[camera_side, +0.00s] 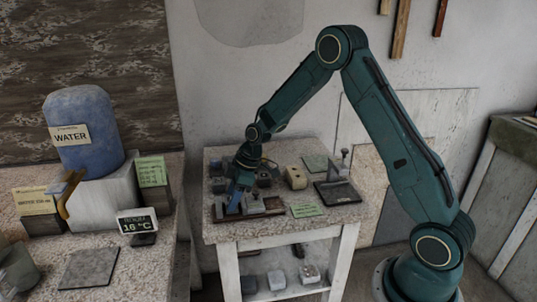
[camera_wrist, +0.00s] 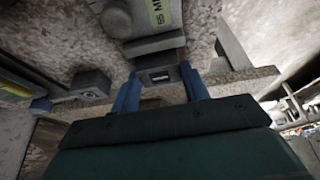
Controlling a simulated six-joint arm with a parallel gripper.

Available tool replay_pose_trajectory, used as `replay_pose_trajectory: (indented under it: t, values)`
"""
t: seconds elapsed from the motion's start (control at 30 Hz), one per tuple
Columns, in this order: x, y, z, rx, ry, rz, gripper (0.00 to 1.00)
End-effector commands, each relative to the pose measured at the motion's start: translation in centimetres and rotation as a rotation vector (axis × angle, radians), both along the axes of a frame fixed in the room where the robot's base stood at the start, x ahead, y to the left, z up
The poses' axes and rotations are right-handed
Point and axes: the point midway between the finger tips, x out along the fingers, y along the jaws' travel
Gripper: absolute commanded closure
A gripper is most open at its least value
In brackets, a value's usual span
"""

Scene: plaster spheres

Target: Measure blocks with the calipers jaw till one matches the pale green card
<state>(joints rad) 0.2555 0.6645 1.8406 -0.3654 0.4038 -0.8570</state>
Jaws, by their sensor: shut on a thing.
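My gripper (camera_side: 236,200) is low over the front left of the small stone-topped table. In the wrist view its two blue fingers (camera_wrist: 160,76) stand either side of a dark grey block (camera_wrist: 160,83) with a small pale mark, and are shut on it. A brown-based measuring fixture with grey jaw pieces (camera_side: 272,204) lies beside the fingers; I take it for the calipers. A pale green card (camera_side: 307,210) lies at the table's front edge, its writing too small to read. The held block is hidden in the side view.
A cream block (camera_side: 295,177) and several darker blocks stand behind my gripper. A dark plate with an upright post (camera_side: 337,190) is at the right. The left counter holds a blue water jug (camera_side: 82,125) and a temperature display (camera_side: 138,224). More blocks (camera_side: 309,273) sit on the lower shelf.

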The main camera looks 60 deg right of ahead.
Motion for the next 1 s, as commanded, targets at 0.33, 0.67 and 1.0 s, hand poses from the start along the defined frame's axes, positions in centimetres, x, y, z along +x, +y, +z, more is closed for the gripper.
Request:
replay_pose_trajectory:
  t: [0.33, 0.67, 1.0]
  values:
    - [-0.01, 0.01, -0.48, 0.000, 0.000, 0.000, 0.82]
    - [-0.01, 0.00, -0.65, 0.000, 0.000, 0.000, 0.30]
    - [-0.04, 0.00, -0.68, 0.000, 0.001, 0.000, 0.30]
